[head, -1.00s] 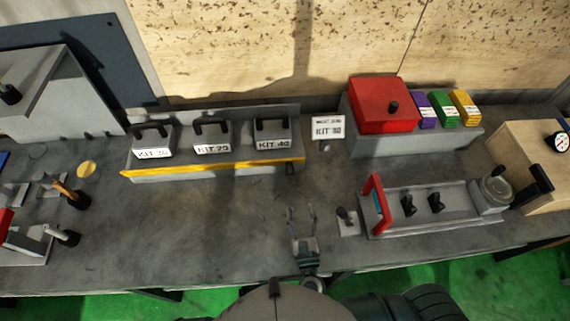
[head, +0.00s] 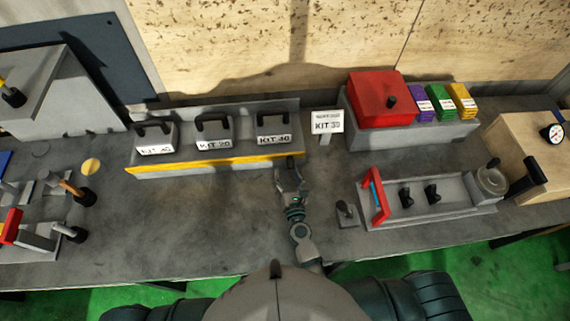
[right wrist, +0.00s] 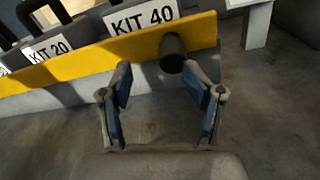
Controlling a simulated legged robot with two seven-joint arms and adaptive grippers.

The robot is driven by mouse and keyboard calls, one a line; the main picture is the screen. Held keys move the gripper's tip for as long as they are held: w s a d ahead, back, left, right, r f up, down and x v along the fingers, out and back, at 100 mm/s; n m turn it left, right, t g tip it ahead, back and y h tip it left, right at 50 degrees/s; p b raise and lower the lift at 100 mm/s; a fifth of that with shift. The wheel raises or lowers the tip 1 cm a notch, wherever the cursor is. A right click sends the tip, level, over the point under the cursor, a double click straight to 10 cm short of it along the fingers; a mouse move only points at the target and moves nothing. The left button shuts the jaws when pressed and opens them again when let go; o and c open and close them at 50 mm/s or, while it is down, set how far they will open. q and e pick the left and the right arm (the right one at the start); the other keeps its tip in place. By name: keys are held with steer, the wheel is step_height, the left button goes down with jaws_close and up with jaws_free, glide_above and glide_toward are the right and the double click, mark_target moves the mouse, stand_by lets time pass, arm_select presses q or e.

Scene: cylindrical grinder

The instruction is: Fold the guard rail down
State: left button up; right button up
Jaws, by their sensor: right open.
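The yellow guard rail (head: 210,163) stands upright along the front of the kit shelf, across the lower fronts of the kit boxes. It also shows in the right wrist view (right wrist: 100,60). A dark round knob (right wrist: 172,47) sticks out near its right end; it also shows in the head view (head: 291,161). My right gripper (head: 289,172) is open and empty just in front of the knob. In the right wrist view its blue-padded fingers (right wrist: 160,80) point at the rail, the knob lying beyond the tips, nearer the right finger. My left gripper is not in view.
Kit boxes with black handles, including KIT 40 (head: 273,128) and KIT 20 (head: 213,132), stand behind the rail. A KIT 30 sign (head: 327,122) stands right of the shelf. A red-handled fixture (head: 425,200) lies to the right. The bench (head: 200,215) left of my gripper is clear.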

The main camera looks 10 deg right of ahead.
mark_target(291, 169)
steer(key=w+d, duration=0.2)
steer(key=w, duration=0.1)
steer(key=shift+d, duration=0.15)
steer(key=shift+w+d+f, duration=0.1)
steer(key=shift+w+d, duration=0.05)
steer(key=shift+w, duration=0.15)
steer(key=shift+s+a, duration=0.1)
steer(key=shift+a, duration=0.55)
steer(key=shift+c, duration=0.5)
steer(key=shift+a, duration=0.5)
steer(key=c, duration=0.8)
jaws_close()
steer(key=shift+d, duration=0.6)
steer(key=shift+r, duration=0.25)
steer(key=shift+a, duration=0.3)
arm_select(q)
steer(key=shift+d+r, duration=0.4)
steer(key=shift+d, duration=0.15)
arm_select(e)
steer(key=shift+d, duration=0.2)
